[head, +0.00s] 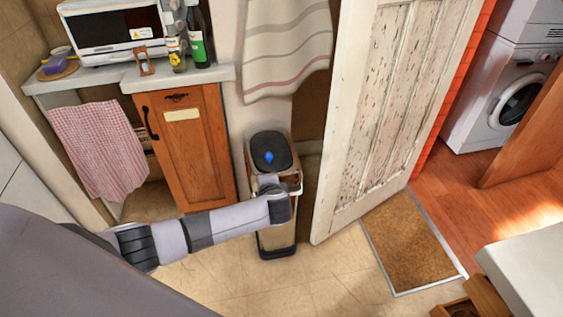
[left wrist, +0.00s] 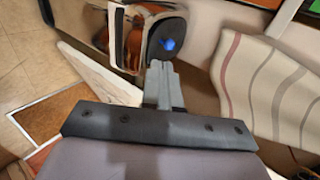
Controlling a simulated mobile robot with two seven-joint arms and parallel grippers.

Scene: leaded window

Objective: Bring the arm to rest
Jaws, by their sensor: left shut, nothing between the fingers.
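My left arm reaches in from the left in the head view, and its gripper (head: 268,181) is in front of the upper part of the bin. In the left wrist view the left gripper's fingers (left wrist: 160,68) are together, with nothing between them. They point toward the bin's dark lid (head: 271,150), which also shows in the left wrist view (left wrist: 166,38). A small blue item (head: 268,157) is on the lid, just beyond the fingertips; it also shows in the left wrist view (left wrist: 168,44). My right gripper is in neither view.
A worn white door (head: 390,100) stands open right of the bin (head: 277,240). A brown doormat (head: 408,240) lies on the floor beside it. A wooden cabinet (head: 185,150) with a counter is on the left. A striped towel (head: 288,45) hangs above the bin.

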